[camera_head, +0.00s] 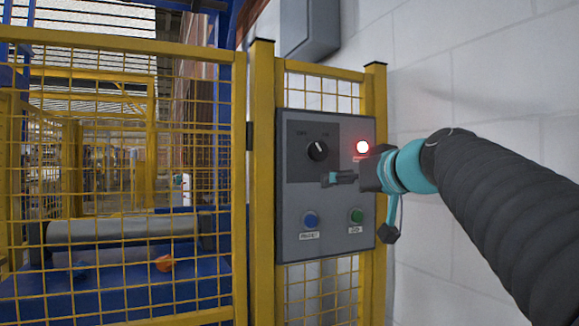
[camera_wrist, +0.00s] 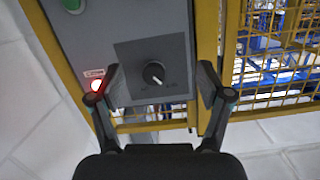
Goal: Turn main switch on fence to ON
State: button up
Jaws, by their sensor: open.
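The main switch is a round black knob (camera_head: 318,151) on a dark square plate, on the grey control panel (camera_head: 345,235) of the yellow fence. Small labels sit above it, OFF at the left; the right one is hard to read. I cannot tell its exact setting. My gripper (camera_head: 342,178) is in front of the panel, below and right of the knob in the head view. In the wrist view the knob (camera_wrist: 154,73) appears between the two spread fingers of my gripper (camera_wrist: 160,75), apart from them. The gripper is open and empty.
A lit red lamp (camera_head: 362,147) is right of the switch. A blue button (camera_head: 310,219) and a green button (camera_head: 357,215) sit lower on the panel. Yellow mesh fencing (camera_head: 120,150) stands left, with a roller (camera_head: 120,229) behind it. A white wall (camera_head: 500,70) is at right.

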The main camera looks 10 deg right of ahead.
jog(key=t, duration=0.2)
send_near(321, 153)
jog(key=v, duration=0.3)
jog(key=shift+n+y, duration=0.3)
jog(key=p+x, duration=0.3)
jog(key=x, duration=1)
jog(key=shift+w+d, duration=0.15)
jog(key=shift+w, duration=0.05)
jog(key=c, duration=1.2)
jog(key=shift+o, duration=0.2)
